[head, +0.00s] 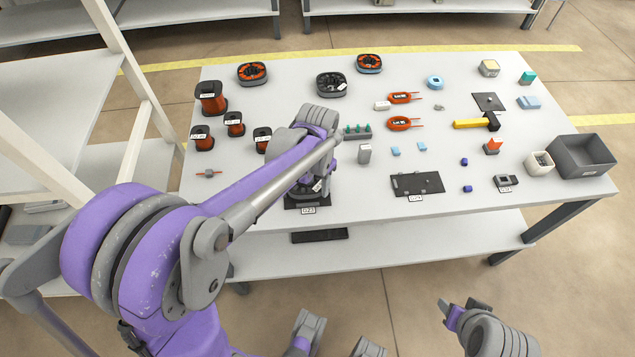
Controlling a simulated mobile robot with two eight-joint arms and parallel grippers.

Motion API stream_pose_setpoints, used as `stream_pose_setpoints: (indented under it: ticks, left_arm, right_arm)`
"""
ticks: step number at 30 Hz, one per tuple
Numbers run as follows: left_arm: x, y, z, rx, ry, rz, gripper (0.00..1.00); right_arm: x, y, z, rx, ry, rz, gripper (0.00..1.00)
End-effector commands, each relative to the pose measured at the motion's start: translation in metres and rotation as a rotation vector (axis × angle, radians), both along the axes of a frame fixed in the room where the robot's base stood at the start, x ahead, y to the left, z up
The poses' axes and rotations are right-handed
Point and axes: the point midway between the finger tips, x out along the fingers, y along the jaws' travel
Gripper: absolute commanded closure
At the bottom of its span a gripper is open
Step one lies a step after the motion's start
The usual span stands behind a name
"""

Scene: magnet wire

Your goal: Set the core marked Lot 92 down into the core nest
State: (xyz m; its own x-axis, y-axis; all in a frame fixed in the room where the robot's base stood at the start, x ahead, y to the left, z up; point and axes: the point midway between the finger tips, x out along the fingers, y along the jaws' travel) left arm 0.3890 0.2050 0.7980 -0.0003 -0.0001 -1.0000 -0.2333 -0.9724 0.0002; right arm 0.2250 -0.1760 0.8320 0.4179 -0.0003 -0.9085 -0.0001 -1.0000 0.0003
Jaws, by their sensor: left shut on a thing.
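My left gripper (318,172) is over the front left part of the table, seen from behind and partly hidden by my own arm. It is shut on a dark grey ring-shaped core (303,191) with a small white label, too small to read. The core is low over a black plate (292,206) with a tag that looks like Q23, at the table's front edge. I cannot tell whether the core touches the plate. Another dark core (328,80) with a white label lies at the back middle. My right gripper (460,306) is off the table at the lower right, with no object visible in it.
Copper wire spools (211,103) stand at the left of the table (420,225). A green-pegged block (357,133) and a grey block (364,154) are close right of my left gripper. A black plate (417,184) lies further right, and a dark bin (585,156) stands far right.

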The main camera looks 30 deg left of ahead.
Motion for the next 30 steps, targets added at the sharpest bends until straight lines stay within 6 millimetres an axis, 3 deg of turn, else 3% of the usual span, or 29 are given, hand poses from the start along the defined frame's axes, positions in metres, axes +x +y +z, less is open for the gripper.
stream_pose_setpoints:
  ticks: [30]
  left_arm:
    - [0.0,0.0,-0.017,0.0,0.0,0.0,1.0]
  right_arm:
    - [-0.001,0.0,-0.013,0.0,0.004,0.0,0.5]
